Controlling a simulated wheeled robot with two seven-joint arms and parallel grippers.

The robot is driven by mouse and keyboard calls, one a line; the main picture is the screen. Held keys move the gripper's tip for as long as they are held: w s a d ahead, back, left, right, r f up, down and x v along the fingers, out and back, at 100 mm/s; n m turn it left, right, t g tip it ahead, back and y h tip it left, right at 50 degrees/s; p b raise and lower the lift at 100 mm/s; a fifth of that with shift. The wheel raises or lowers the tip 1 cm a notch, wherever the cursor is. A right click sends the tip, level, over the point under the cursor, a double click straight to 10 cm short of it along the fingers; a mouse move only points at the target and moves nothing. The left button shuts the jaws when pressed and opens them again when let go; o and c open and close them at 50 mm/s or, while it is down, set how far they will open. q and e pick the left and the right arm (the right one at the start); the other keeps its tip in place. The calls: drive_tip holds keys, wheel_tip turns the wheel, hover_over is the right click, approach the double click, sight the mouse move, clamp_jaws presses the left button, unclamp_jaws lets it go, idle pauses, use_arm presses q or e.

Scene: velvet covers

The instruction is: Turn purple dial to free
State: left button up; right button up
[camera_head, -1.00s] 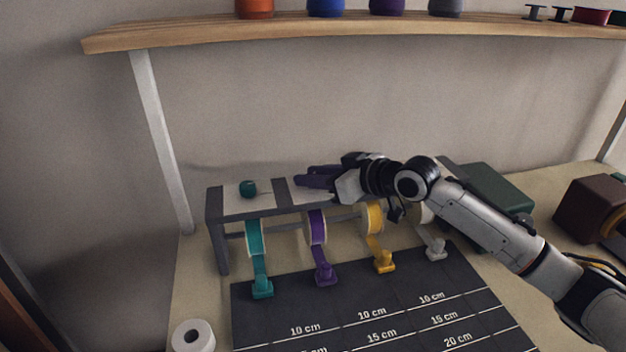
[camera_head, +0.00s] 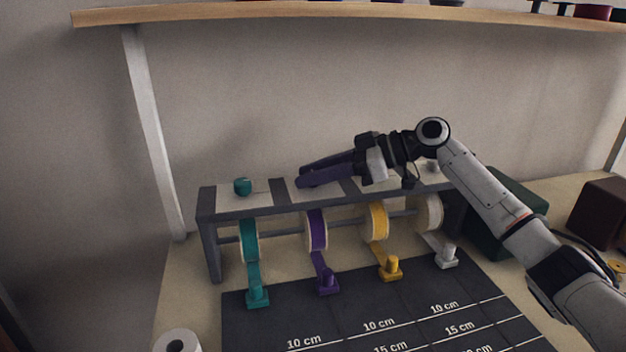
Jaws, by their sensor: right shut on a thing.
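The dark rack (camera_head: 207,232) stands at the back of the table with light panels along its top. The purple ribbon spool (camera_head: 317,230) hangs under its second panel, and its ribbon runs down to a purple clip (camera_head: 327,285). My right gripper (camera_head: 305,177) reaches in from the right and lies over the second panel, above the purple spool. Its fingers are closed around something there. The purple dial itself is hidden behind the fingers, so its pointer cannot be read. My left gripper is not in view.
A teal dial (camera_head: 242,187) sits on the leftmost panel. Teal (camera_head: 250,241), yellow (camera_head: 378,221) and white (camera_head: 428,212) spools hang beside the purple one. A dark mat (camera_head: 270,327) with length marks lies in front. A wooden shelf (camera_head: 300,15) runs above.

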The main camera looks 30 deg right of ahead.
drive_tip(key=shift+f, duration=0.2)
drive_tip(key=o, duration=1.1)
drive_tip(key=shift+c, duration=0.2)
drive_tip(key=shift+r, duration=0.1)
drive_tip(key=shift+d, duration=0.1)
drive_tip(key=b+v, duration=0.1)
drive_tip(key=v, duration=0.9)
drive_tip(key=shift+d, duration=0.1)
